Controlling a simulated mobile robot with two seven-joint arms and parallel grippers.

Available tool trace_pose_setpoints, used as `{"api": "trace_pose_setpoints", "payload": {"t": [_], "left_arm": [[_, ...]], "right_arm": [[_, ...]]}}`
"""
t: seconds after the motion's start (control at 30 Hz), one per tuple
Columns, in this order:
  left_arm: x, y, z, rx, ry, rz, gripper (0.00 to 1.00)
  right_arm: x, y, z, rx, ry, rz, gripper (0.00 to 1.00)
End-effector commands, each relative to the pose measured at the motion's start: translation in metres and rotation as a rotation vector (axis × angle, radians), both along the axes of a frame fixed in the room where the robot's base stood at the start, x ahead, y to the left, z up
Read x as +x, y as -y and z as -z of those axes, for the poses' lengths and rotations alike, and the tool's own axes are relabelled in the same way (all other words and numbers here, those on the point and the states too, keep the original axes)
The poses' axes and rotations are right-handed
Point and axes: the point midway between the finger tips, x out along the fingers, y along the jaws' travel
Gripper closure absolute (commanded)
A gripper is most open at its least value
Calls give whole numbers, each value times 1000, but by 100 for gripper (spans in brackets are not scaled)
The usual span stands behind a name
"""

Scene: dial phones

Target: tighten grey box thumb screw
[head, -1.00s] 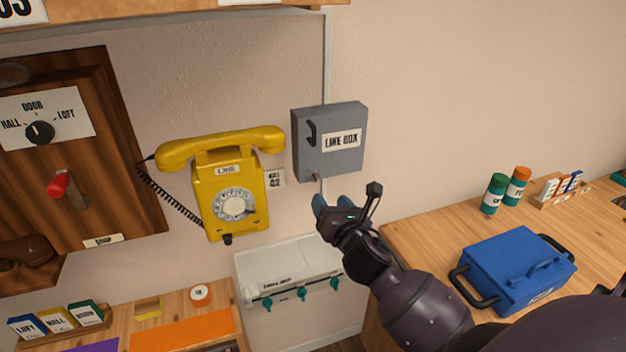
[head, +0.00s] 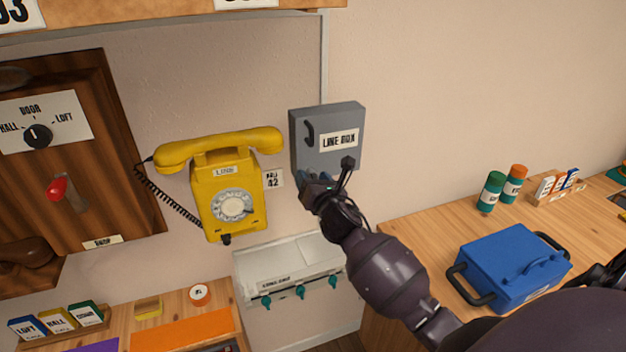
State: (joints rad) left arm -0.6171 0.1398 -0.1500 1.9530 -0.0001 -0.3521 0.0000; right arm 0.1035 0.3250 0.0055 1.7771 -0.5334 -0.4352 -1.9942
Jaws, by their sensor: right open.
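The grey line box (head: 342,120) is fixed to the wall right of the yellow phone, with a dark handle on its front and a "LINE BOX" label. Its thumb screw at the lower edge is hidden behind my right gripper. My left gripper is not in view.
The yellow dial phone (head: 230,200) hangs close on the left. A white panel with teal knobs (head: 290,270) is below. A blue toolbox (head: 512,268) stands on the wooden bench (head: 420,230) at right, with green and orange cans behind it.

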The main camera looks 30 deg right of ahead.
Motion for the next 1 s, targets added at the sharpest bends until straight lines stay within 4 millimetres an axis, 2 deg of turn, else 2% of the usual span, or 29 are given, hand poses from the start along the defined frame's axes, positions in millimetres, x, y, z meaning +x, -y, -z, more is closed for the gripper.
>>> {"api": "trace_pose_setpoints", "payload": {"t": [0.07, 0.3, 0.4, 0.73, 1.0], "left_arm": [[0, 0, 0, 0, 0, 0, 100], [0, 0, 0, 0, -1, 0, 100], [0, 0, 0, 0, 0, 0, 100], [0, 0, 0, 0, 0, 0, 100], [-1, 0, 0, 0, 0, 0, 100]], "right_arm": [[0, 0, 0, 0, 0, 0, 45], [0, 0, 0, 0, 0, 0, 82], [0, 0, 0, 0, 0, 0, 93], [0, 0, 0, 57, 14, 0, 93], [0, 0, 0, 236, 56, 1, 93]]}}
